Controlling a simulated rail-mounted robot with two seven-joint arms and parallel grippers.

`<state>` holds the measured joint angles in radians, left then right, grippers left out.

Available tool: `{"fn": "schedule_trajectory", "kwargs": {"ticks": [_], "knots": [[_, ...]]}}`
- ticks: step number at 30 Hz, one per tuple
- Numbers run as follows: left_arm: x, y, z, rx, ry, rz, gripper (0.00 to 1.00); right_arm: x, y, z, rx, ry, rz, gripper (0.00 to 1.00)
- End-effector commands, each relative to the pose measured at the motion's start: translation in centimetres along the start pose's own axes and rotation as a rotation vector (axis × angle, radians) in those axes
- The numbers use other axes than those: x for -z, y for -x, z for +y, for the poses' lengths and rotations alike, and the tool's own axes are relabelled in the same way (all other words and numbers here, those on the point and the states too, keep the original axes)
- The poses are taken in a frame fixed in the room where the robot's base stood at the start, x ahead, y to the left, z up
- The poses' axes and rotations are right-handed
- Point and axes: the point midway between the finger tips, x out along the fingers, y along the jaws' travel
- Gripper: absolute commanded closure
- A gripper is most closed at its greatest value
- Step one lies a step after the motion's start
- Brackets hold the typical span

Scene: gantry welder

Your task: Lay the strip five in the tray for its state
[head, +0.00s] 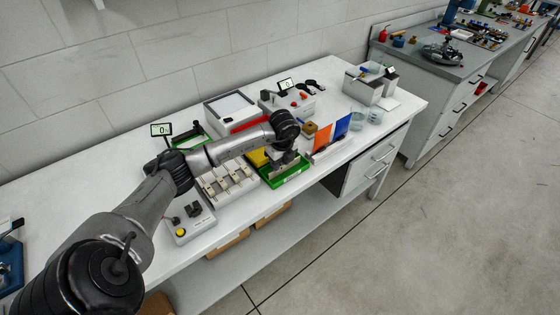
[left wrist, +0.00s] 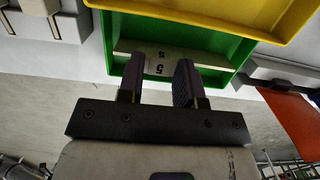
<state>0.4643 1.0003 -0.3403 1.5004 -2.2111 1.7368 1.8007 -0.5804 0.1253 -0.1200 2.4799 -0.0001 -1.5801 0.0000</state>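The strip five (left wrist: 205,60) is a pale beige strip with a raised white part marked 5. In the left wrist view it lies across the front of my left gripper (left wrist: 160,75), whose two dark fingers close on the sides of the marked part. The strip is over or inside the green tray (left wrist: 97,62); whether it touches the floor is not clear. In the head view my left gripper (head: 289,158) points down into the green tray (head: 295,179). The yellow tray (head: 258,157) stands beside it and shows in the left wrist view (left wrist: 285,28). My right gripper is not in view.
A pale slotted rack (head: 228,183) stands left of the trays. A small control box (head: 190,222) is near the front edge.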

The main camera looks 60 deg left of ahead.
Motion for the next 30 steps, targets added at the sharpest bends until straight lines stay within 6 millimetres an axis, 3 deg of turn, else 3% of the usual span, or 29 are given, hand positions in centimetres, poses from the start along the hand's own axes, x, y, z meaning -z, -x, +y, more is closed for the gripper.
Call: {"fn": "schedule_trajectory", "kwargs": {"ticks": [5,16,30], "knots": [[0.0,0.0,0.0,0.000,0.000,0.000,0.50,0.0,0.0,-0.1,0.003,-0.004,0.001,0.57],[-0.1,1.0,0.0,0.002,0.000,0.000,0.50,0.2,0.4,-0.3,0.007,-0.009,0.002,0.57],[-0.2,9.6,-0.1,0.004,0.000,-0.001,0.50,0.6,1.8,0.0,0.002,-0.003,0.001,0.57]]}}
